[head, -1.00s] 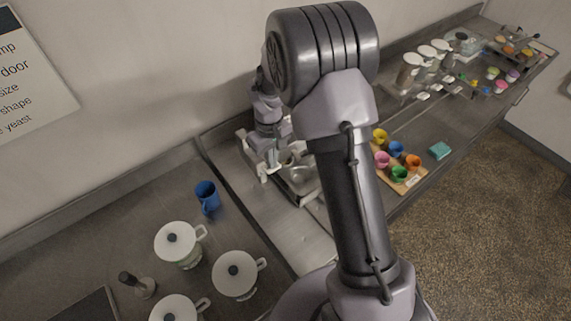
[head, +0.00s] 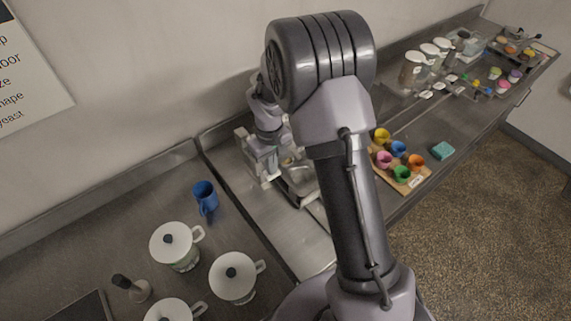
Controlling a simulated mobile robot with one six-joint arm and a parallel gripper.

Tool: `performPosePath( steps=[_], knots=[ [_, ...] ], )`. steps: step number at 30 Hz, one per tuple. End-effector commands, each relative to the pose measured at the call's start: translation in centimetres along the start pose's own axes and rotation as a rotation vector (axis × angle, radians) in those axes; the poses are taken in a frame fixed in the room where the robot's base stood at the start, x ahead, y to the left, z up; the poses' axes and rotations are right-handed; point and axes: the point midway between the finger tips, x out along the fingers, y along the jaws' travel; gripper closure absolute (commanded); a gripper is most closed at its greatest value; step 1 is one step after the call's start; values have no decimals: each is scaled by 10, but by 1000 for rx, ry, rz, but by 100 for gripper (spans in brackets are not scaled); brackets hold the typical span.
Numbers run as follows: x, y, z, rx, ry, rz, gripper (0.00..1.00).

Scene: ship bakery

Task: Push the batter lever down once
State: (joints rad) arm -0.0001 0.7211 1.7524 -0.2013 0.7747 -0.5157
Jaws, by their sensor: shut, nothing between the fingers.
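A pale batter dispenser (head: 255,160) appears to stand on the steel counter, left of my upper arm, with a metal tray-like part (head: 297,185) beside it. I cannot pick out its lever clearly; my arm and wrist cover part of this spot. My gripper (head: 275,150) is at the end of the grey wrist, pointing down at the dispenser. It is shut and empty. It is small and overlaps the pale parts, so I cannot tell whether it touches the lever.
On the right are a wooden board (head: 416,182) with coloured cups, a teal block (head: 443,151) and white-lidded jars (head: 412,66). A wall rises behind the counter.

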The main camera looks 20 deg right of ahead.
Motion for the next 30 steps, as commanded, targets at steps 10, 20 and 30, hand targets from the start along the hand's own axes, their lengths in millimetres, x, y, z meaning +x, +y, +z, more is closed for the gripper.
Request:
performPosePath(
  steps=[10, 20, 30],
  knots=[
    [2, 0, 1, 0, -3, -1, 100],
    [-23, 0, 1, 1, -2, -1, 100],
    [-51, 0, 1, 0, -2, 0, 100]
  ],
)
